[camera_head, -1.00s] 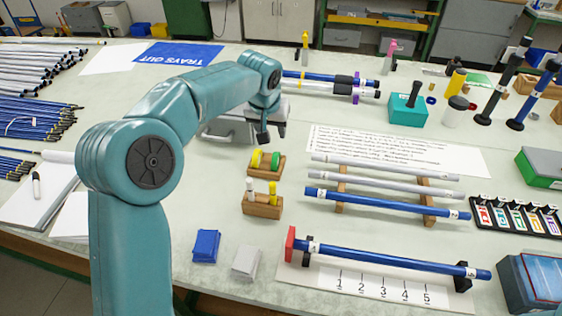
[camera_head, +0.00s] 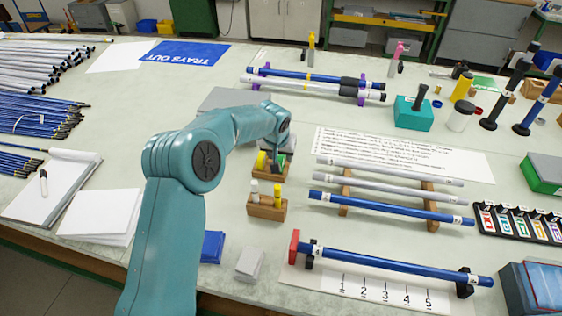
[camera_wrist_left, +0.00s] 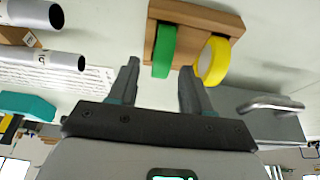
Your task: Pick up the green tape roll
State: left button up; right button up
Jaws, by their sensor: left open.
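The green tape roll (camera_wrist_left: 164,50) stands upright on edge in a small wooden holder (camera_wrist_left: 190,12), beside a yellow tape roll (camera_wrist_left: 212,61). In the left wrist view my left gripper (camera_wrist_left: 160,66) is open. Its fingers point at the holder, with the green roll showing between the fingertips and the yellow roll outside the right finger. I cannot tell whether a finger touches either roll. In the head view the left gripper (camera_head: 277,156) is at the holder and partly hides the rolls. My right gripper is not in view.
A second wooden holder (camera_head: 267,207) with a white and a yellow piece stands in front. A rack with several rods (camera_head: 390,205) is to the right. A grey case with a handle (camera_wrist_left: 262,118) lies close to the gripper. A blue block (camera_head: 212,246) is nearer the front.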

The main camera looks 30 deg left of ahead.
aim_at(281, 156)
pick_arm(q)
jog(key=shift+x, duration=0.9)
grip_shut()
jog(key=shift+w+r, duration=0.1)
jog(key=shift+r, duration=0.45)
notch_tip(281, 156, up, 19)
jog(key=p, duration=0.1)
jog(key=shift+p, duration=0.35)
jog(key=shift+f, duration=0.1)
